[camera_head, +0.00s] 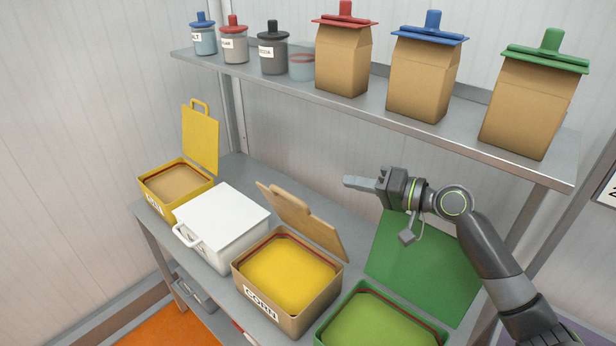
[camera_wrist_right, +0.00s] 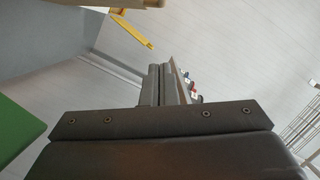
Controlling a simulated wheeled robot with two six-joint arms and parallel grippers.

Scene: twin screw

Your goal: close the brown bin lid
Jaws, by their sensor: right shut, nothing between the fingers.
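The brown bin (camera_head: 288,316) stands on the metal bench, labelled and filled with yellow contents. Its brown lid (camera_head: 302,222) is open, tilted up and back from the bin's rear edge. My right gripper (camera_head: 348,182) is shut and empty, above and behind the brown lid, to its right in the head view. The shut fingers also show in the right wrist view (camera_wrist_right: 160,84). My left gripper is not in view.
A white bin (camera_head: 222,216) with its lid down stands left of the brown bin, and a yellow bin (camera_head: 151,190) with its lid upright is further left. A green bin (camera_head: 368,290) with its green lid (camera_head: 425,265) open is on the right. Paper bags (camera_head: 343,65) stand on the shelf (camera_head: 380,112) above.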

